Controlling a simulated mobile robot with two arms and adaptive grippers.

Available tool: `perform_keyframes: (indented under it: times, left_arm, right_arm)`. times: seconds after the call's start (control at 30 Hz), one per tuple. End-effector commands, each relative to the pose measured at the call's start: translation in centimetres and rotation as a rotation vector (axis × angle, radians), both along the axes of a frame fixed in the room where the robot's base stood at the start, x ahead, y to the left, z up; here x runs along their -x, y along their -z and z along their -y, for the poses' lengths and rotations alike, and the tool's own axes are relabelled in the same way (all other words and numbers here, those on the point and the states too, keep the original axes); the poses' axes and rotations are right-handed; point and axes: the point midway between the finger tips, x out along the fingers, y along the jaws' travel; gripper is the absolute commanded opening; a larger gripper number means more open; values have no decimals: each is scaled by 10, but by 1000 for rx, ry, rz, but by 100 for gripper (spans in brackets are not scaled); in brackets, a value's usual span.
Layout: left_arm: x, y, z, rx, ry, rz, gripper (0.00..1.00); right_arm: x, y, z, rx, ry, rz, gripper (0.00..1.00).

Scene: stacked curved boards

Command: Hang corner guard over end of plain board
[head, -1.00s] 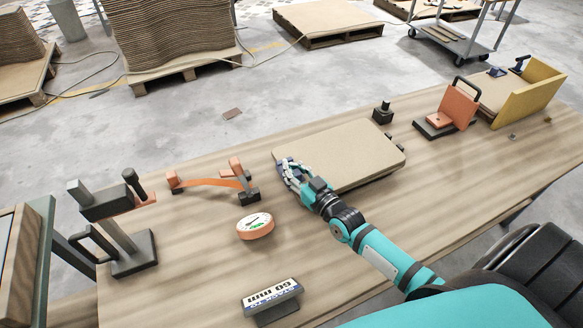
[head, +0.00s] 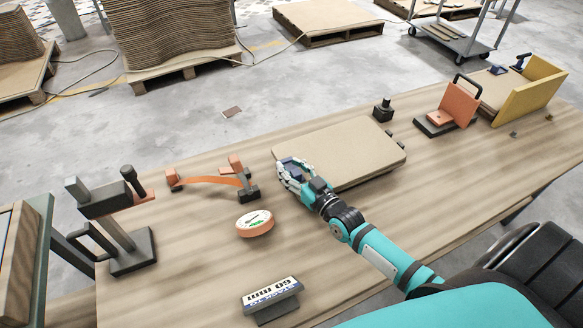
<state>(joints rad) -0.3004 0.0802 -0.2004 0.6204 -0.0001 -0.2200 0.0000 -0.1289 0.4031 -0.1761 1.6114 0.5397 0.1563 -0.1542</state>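The plain board (head: 340,150) is a tan slab lying flat on the wooden workbench. My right gripper (head: 288,172) is at its left end, close to the near left corner. A small dark blue piece, which looks like the corner guard (head: 291,162), shows among the fingers at the board's edge. The fingers partly hide it, so I cannot tell whether they grip it or whether it rests over the edge. My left gripper is not in view.
A round orange-rimmed gauge (head: 255,223) and a "60 mm" block (head: 271,297) lie left of my arm. An orange curved strip (head: 210,180) and a dark clamp stand (head: 130,250) are farther left. An orange bracket (head: 457,105) is at right.

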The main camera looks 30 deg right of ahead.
Motion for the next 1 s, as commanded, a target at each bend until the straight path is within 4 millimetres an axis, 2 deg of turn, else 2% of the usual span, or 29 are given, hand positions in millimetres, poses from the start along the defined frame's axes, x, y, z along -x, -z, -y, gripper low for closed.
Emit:
perform_keyframes:
  times: [0.23, 0.37, 0.8, 1.0]
  left_arm:
    - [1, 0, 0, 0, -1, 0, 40]
    - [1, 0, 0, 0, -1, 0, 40]
    - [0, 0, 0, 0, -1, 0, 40]
    - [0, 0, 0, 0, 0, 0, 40]
  right_arm:
    - [1, 0, 0, 0, 0, -1, 38]
    - [11, 1, 2, 0, 0, -2, 38]
    - [97, 1, 15, 1, -1, -4, 38]
    - [116, 0, 18, 1, 0, 0, 38]
